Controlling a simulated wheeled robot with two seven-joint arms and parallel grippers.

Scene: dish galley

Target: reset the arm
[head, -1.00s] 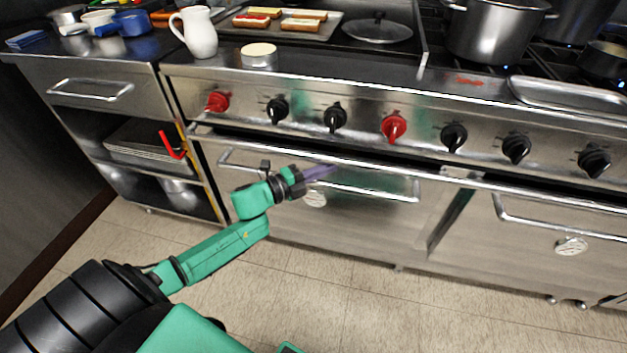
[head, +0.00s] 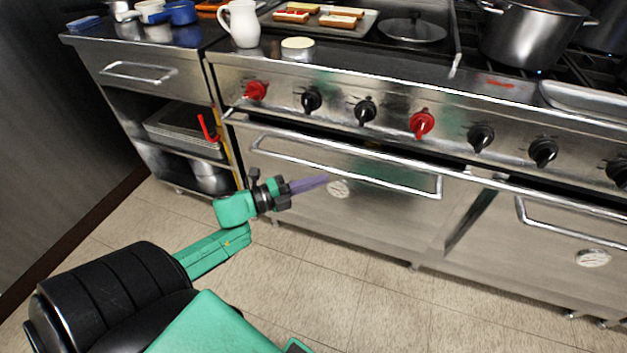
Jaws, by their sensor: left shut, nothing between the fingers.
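My left gripper (head: 308,184) has purple fingers and a black wrist on a green arm. It is shut and empty, in front of the left oven door (head: 375,205) of the steel range, below that door's long handle (head: 340,168). From this view I cannot tell the exact gap between the fingertips and the door. My right gripper is not in view.
The range front has red and black knobs (head: 422,123). A steel counter (head: 150,75) stands left. The tiled floor (head: 330,290) is clear.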

